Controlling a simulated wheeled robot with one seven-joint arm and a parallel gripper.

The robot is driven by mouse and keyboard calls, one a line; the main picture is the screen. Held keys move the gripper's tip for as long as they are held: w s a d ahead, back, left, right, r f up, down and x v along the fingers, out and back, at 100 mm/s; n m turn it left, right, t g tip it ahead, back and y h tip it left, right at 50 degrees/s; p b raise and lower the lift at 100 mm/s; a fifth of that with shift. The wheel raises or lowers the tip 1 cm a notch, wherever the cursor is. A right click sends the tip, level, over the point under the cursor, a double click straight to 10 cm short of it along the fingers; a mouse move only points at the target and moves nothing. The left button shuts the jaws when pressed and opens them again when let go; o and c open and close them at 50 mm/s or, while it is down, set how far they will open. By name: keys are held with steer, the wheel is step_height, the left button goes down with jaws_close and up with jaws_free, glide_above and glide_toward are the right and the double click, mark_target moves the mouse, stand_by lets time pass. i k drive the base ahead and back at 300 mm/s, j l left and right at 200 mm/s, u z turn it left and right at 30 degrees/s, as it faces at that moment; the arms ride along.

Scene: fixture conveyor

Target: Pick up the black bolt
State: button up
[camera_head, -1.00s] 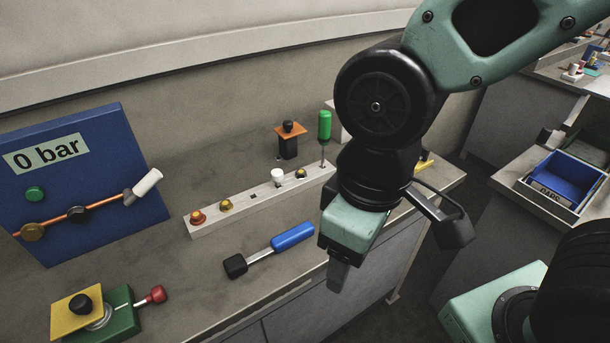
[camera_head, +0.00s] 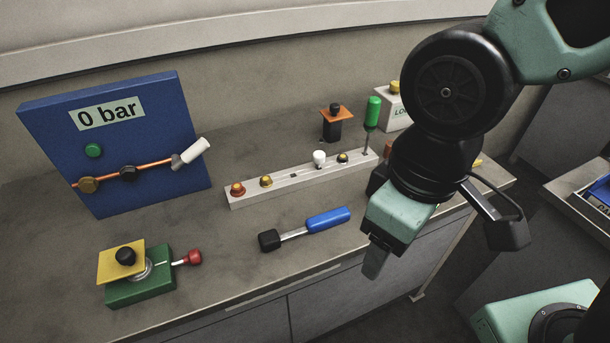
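Several black-topped parts are in view, and I cannot tell for sure which is the black bolt. A small dark-topped piece (camera_head: 343,157) with a yellow base sits in the pale rail (camera_head: 290,186). My gripper (camera_head: 376,264) points down near the bench's front edge, right of the blue-handled mallet. Its finger gap is hidden.
The blue-handled mallet (camera_head: 328,219) lies mid-bench. A blue panel (camera_head: 60,130) reading "0 bar" stands at the left, with a copper pipe. A green-handled screwdriver (camera_head: 373,112) stands upright by the rail's right end.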

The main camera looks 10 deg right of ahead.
mark_target(342, 159)
steer(key=i+l, duration=0.2)
steer(key=l, duration=0.15)
steer(key=i+l+u, duration=0.15)
steer(key=u, duration=0.35)
steer(key=i+l+u, duration=0.1)
steer(key=l+u, duration=0.4)
steer(key=j+u, duration=0.1)
steer(key=u, duration=0.45)
